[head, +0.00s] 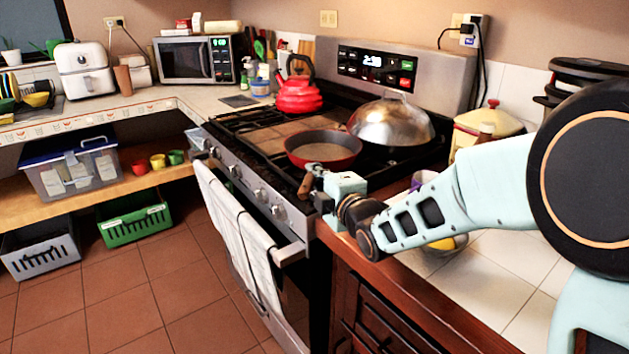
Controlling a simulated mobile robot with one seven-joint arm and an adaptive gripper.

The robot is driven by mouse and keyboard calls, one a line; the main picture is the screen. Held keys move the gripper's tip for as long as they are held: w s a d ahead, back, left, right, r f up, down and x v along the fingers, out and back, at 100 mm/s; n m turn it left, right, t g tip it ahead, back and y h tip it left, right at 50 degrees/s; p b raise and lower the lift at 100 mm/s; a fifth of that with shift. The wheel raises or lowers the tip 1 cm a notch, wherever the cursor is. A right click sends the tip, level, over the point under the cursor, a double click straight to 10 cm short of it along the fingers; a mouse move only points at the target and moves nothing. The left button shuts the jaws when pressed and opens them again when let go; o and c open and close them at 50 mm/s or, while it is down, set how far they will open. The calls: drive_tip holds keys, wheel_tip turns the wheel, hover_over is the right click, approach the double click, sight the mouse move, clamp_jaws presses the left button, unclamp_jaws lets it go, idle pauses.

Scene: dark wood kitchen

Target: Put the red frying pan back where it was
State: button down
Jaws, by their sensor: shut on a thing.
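The red frying pan (297,156) has a dark inside and a red outer wall. It is level over the front right part of the stove top (252,118). I cannot tell whether its base touches the stove. Its handle (305,186) points toward the front edge, and my gripper (312,182) is shut on it. The fingers are small in the view and partly hidden by the gripper body. A silver domed lid or wok (391,122) is just behind and right of the pan. A red kettle (298,95) stands at the back left of the stove.
Tiled counter (500,255) lies right of the stove, with a cream pot (487,125) and a bowl partly hidden by my arm. White towels (238,232) hang on the oven rail. A microwave (197,60) stands at the back. The stove's left front looks clear.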

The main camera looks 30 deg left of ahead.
drive_tip(key=shift+f, duration=0.35)
drive_tip(key=shift+f+b, duration=0.45)
drive_tip(key=shift+b, duration=0.3)
drive_tip(key=c, duration=2)
unclamp_jaws()
drive_tip(key=shift+f, duration=0.1)
drive_tip(key=shift+o, duration=0.2)
drive_tip(key=shift+r+p, duration=0.5)
drive_tip(key=shift+p, duration=0.3)
drive_tip(key=v, duration=1.2)
drive_tip(key=shift+d+f, duration=0.1)
